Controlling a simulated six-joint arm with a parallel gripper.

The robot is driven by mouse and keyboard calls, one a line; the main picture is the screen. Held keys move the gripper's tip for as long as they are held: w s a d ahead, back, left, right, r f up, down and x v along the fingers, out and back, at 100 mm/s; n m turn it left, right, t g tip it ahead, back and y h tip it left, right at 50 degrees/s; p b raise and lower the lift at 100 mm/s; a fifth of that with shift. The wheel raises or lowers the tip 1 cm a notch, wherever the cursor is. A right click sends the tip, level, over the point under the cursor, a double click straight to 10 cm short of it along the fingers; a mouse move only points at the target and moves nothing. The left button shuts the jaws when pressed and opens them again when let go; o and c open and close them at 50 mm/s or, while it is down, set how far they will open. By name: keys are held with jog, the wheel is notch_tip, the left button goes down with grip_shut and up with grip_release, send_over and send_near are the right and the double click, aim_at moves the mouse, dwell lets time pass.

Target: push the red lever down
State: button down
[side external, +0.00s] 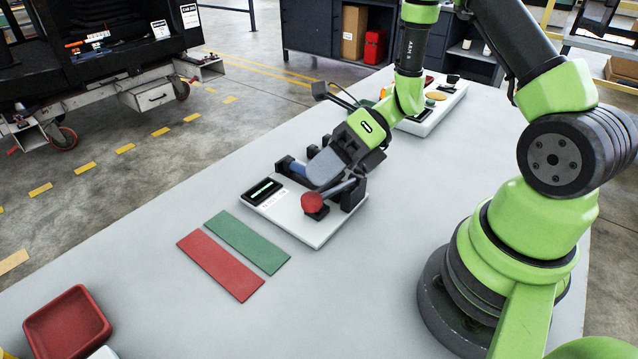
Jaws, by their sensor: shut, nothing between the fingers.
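The red lever (312,202) has a round red knob and a dark shaft running back to black brackets. It stands on a white panel (318,236) in the middle of the table. Its knob is low, close over the panel's top; I cannot tell whether it touches. My gripper (318,170) is shut and empty, low over the panel, just behind and above the red knob. I cannot tell whether it touches the lever.
A small dark display (262,191) sits on the panel's left. A green mat (248,241) and a red mat (220,265) lie in front of it. A red tray (67,326) is at the near left. A second white panel (428,122) with several parts stands behind. Table between is clear.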

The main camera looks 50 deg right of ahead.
aim_at(315, 193)
jog(key=shift+a+f, duration=0.35)
jog(key=shift+f, duration=0.55)
jog(key=shift+a+f, duration=0.3)
jog(key=shift+f, duration=0.6)
dwell(1.5)
dwell(0.5)
jog(key=shift+d+r, duration=0.35)
jog(key=shift+r, duration=0.55)
jog(key=shift+d+r, duration=0.3)
jog(key=shift+r, duration=0.6)
jog(key=shift+d+r, duration=0.35)
jog(key=shift+r, duration=0.55)
jog(key=shift+d+r, duration=0.3)
jog(key=shift+r, duration=0.5)
jog(key=shift+d+r, duration=0.25)
jog(key=shift+r, duration=0.5)
jog(key=shift+d+r, duration=0.3)
jog(key=shift+r, duration=0.5)
